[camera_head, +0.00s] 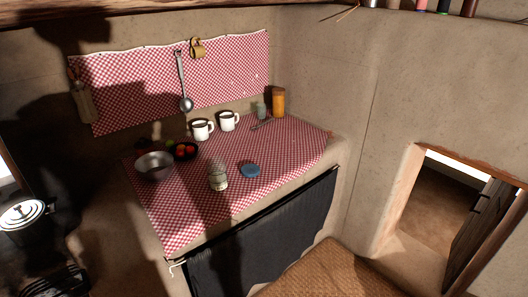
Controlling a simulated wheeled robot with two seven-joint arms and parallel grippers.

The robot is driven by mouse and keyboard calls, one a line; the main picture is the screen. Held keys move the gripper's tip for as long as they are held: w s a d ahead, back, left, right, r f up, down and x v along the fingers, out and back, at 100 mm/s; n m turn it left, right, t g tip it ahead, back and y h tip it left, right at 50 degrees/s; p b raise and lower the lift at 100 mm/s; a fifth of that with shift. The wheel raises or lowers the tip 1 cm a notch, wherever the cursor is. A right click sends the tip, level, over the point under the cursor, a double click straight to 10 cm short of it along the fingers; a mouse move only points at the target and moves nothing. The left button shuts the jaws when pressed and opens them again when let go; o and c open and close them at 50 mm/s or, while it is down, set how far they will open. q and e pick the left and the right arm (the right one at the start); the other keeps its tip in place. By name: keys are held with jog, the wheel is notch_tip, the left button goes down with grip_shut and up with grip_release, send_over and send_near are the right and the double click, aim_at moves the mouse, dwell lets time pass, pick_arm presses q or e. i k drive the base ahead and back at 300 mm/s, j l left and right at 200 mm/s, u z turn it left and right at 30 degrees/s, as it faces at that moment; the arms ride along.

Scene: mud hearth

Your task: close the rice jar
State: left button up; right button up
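A small clear jar (218,179) with pale contents, apparently the rice jar, stands upright near the middle of the red-checked counter cloth. No lid shows on it, though its top is small in this view. A round blue lid (250,171) lies flat on the cloth to the right of the jar, apart from it. Neither of my grippers is in view.
A metal bowl (154,166) and a dark bowl of red produce (186,151) are left of the jar. Two white mugs (202,130) (228,121) stand behind. An orange container (278,102) is at the back right. The checked cloth (295,152) is clear right of the lid.

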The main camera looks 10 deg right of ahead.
aim_at(216, 167)
jog(key=i+l+u, duration=0.15)
jog(key=i, duration=0.4)
jog(key=i+l+u, duration=0.15)
jog(key=i, duration=0.4)
